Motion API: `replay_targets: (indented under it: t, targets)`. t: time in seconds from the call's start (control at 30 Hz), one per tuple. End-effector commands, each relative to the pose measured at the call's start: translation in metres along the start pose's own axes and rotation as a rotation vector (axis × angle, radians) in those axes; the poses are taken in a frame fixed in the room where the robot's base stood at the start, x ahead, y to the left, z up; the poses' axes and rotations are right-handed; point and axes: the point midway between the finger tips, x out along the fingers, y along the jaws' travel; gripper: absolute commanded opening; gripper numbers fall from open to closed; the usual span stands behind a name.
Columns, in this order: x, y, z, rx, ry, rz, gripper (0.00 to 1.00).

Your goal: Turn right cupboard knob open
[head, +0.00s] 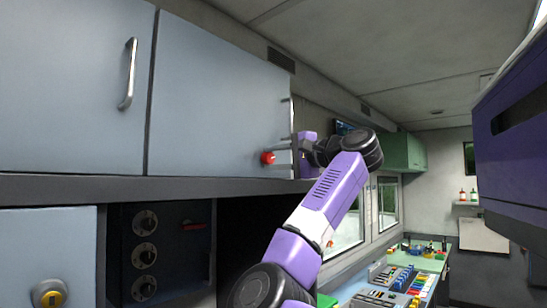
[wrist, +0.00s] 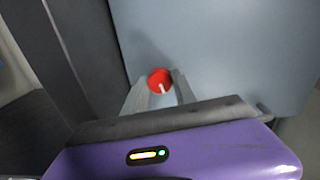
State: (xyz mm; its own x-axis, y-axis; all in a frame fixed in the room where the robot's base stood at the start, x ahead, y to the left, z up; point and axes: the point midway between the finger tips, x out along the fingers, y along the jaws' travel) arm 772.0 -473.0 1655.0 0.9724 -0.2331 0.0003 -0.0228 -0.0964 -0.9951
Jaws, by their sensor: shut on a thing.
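The right cupboard door (head: 215,95) is a flat blue-grey panel, closed against its frame in the head view. Its red round knob (head: 267,158) sits near the lower right corner of the door. In the wrist view the red knob (wrist: 160,81) with a pale mark lies between the two grey fingers of my gripper (wrist: 158,90), and the fingers are shut on it. In the head view my gripper (head: 285,150) reaches the knob from the right; its fingertips are small there. The door face (wrist: 215,50) fills the upper right of the wrist view.
The left cupboard door (head: 70,80) has a vertical metal handle (head: 129,74). Below are a dark panel with several round dials (head: 145,255) and a yellow-centred lock (head: 50,294). A green wall cabinet (head: 402,153) and a cluttered desk (head: 430,262) are farther back on the right.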

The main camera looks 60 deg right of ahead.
Motion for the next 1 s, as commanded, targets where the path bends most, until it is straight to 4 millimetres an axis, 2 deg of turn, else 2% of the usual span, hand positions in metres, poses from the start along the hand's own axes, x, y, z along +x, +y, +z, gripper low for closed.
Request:
replay_targets:
  t: [0.4, 1.0]
  targets:
    - [-0.0003, 0.0, -0.0007, 0.219, 0.001, 0.001, 0.0]
    - [-0.0004, 0.0011, -0.0012, 0.259, 0.002, 0.001, 0.0]
